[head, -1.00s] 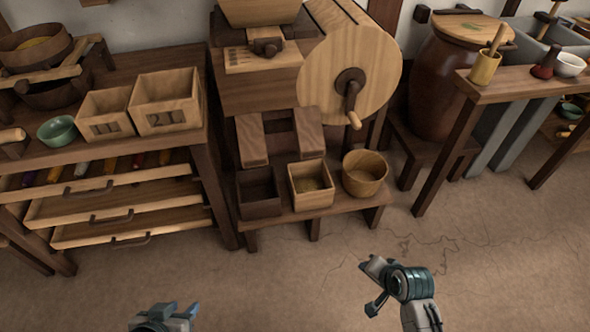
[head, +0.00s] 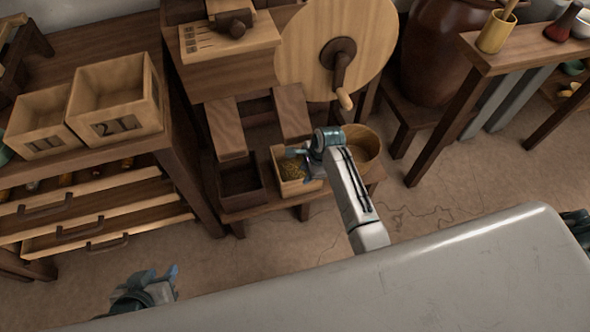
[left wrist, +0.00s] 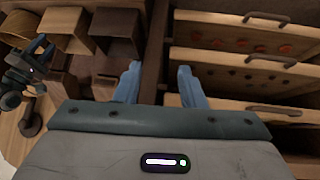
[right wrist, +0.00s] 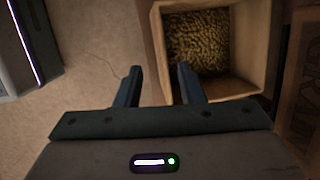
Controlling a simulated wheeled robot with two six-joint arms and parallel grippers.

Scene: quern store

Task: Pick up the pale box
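The pale box (head: 301,188) is a small open wooden box with grain in it, on the low bench between a dark box and a round tub. My right gripper (head: 304,153) is over its right part in the head view. In the right wrist view the fingers (right wrist: 157,78) are open, and one wall of the pale box (right wrist: 246,50) runs between them. One fingertip shows over the box's inside, the other over the floor side. I cannot tell whether they touch it. My left gripper (head: 150,284) is open and empty, shown by its spread fingers (left wrist: 160,80).
The dark box (head: 240,184) stands left of the pale box, and the round wooden tub (head: 362,146) stands close on its right. The quern's wheel and crank (head: 341,62) are above and behind. A drawer cabinet (head: 100,215) stands at left. The floor in front is open.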

